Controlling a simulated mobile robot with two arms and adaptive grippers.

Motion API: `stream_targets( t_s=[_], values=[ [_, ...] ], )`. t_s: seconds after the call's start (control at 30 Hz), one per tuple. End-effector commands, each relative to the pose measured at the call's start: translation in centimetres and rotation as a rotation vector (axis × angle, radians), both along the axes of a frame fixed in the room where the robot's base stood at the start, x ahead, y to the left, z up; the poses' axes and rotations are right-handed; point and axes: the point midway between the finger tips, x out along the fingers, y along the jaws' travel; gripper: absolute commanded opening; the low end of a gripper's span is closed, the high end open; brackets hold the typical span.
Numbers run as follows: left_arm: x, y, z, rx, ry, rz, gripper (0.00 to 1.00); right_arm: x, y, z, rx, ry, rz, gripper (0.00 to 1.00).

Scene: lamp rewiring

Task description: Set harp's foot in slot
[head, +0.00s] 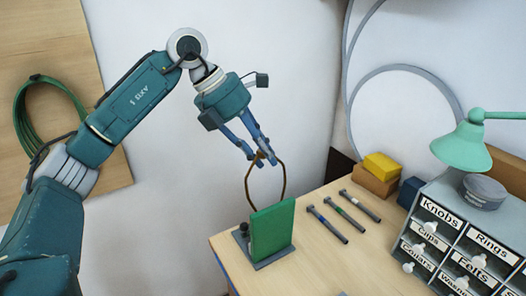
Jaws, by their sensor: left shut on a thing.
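The harp (284,180) is a thin brown wire loop that hangs upright below my left gripper (256,160). The left gripper is shut on the top of the harp. The lower ends of the harp pass behind a green upright panel (272,231), so its foot is hidden. The panel stands on a grey base plate (275,258) at the left corner of the workbench (318,262). No slot shows clearly, and I cannot tell whether the foot touches anything. My right gripper is not in view.
A small black knob (243,229) is beside the panel. Three dark tools (327,224) with coloured bands lie right of it. Yellow (381,166) and brown boxes stand at the back. A labelled drawer cabinet (465,240) and a green lamp (462,147) fill the right.

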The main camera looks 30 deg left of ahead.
Motion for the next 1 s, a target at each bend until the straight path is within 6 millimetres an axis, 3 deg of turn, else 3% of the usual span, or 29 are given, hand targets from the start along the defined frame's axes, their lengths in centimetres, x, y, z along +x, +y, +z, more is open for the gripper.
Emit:
stream_targets(
  t_s=[1.0],
  values=[
    [0.1,0.0,-5.9,-0.002,-0.005,0.002,0.00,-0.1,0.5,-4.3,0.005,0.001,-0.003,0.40]
  ],
)
